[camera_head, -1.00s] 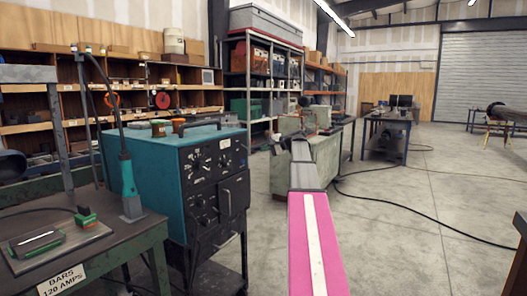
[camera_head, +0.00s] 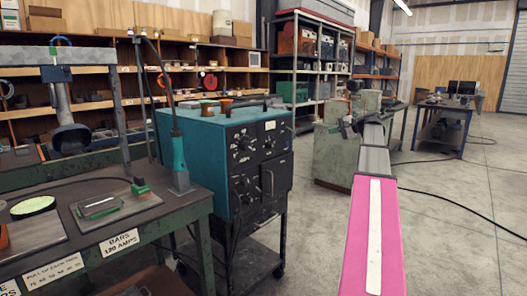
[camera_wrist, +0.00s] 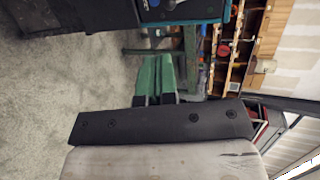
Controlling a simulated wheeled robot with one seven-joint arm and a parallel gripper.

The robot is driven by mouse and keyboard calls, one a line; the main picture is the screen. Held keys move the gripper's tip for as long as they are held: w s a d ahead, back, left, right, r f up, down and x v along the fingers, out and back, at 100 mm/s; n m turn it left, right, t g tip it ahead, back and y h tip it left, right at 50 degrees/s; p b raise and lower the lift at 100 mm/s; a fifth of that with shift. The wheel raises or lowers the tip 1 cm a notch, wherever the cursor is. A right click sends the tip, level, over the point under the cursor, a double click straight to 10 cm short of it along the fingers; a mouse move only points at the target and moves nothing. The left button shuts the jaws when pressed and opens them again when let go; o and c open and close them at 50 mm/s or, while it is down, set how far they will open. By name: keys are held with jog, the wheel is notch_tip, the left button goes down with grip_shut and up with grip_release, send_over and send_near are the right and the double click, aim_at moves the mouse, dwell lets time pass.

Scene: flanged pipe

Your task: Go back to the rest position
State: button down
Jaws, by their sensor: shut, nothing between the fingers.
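My arm, pink with a white stripe, reaches forward from the lower right of the head view to a grey link. The far end there is small and overlaps a pale green machine, so the fingers cannot be made out. In the wrist view, my gripper (camera_wrist: 156,72) shows as two green fingers beyond a dark bar with screws. The fingers lie close together with nothing held between them. They point toward shelves and the teal welding machine, with grey floor beside them.
A green workbench (camera_head: 190,203) with a sign stands at lower left. The teal welding machine (camera_head: 185,130) stands beside it on a dark cart. The pale green machine (camera_head: 333,155) is behind my arm. A blue table (camera_head: 440,117) stands farther back. Floor at right is open, crossed by a cable (camera_head: 455,200).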

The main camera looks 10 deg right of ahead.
jog(key=s+a+f+n+g+h, duration=0.1)
jog(key=s+a+f+g, duration=0.1)
jog(key=a+f, duration=0.55)
jog(key=s+a+f+g+h, duration=0.15)
jog(key=a+f, duration=0.35)
jog(key=f, duration=0.6)
jog(key=s+a+f+n+g+h, duration=0.1)
jog(key=s+a+f+h, duration=0.15)
jog(key=a+f, duration=0.5)
jog(key=s+a+f+n+g+h, duration=0.2)
jog(key=s+a+f, duration=0.3)
jog(key=s+f, duration=0.5)
jog(key=s+a+f+n+g+h, duration=0.2)
jog(key=s+a+f, duration=0.4)
jog(key=s+f, duration=0.5)
jog(key=f+n+h, duration=0.1)
jog(key=n, duration=0.1)
jog(key=shift+a+f+n+g+h, duration=0.15)
jog(key=shift+f+n+g+h, duration=0.15)
jog(key=shift+n+g+h, duration=0.1)
